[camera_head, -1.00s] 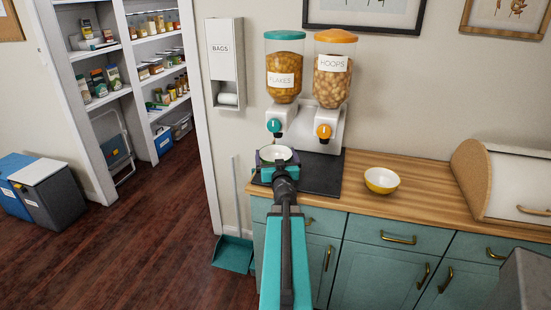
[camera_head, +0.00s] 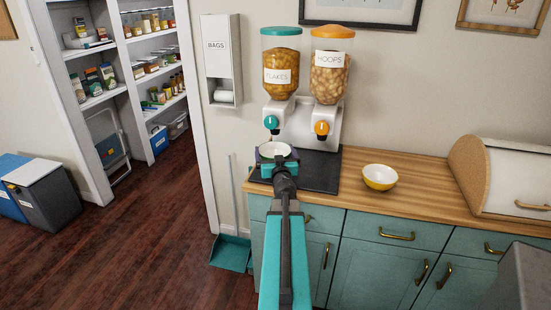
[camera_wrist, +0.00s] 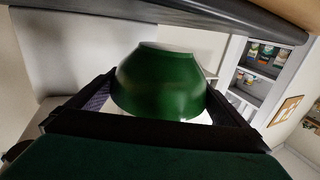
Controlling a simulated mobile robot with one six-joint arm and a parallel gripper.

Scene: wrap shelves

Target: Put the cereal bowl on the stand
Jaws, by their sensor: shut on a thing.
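My gripper (camera_head: 275,155) is shut on a bowl (camera_head: 274,149). Its pale inside shows in the head view, and its dark green outside shows between the fingers in the wrist view (camera_wrist: 160,82). The wrist picture looks upside down, with the bowl's foot at the top. The held bowl is just below the teal knob (camera_head: 271,122) of the flakes dispenser (camera_head: 281,58). A white dispenser stand (camera_head: 298,125) carries both dispensers, with a dark mat (camera_head: 318,172) at its foot. The bowl is over the mat's left front part; I cannot tell whether it touches.
A yellow bowl with a white inside (camera_head: 380,177) stands on the wooden counter (camera_head: 425,190) to the right. The hoops dispenser (camera_head: 329,70) is beside the flakes one. A bread box (camera_head: 505,175) stands further right. A teal dustpan (camera_head: 231,252) is on the floor at left.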

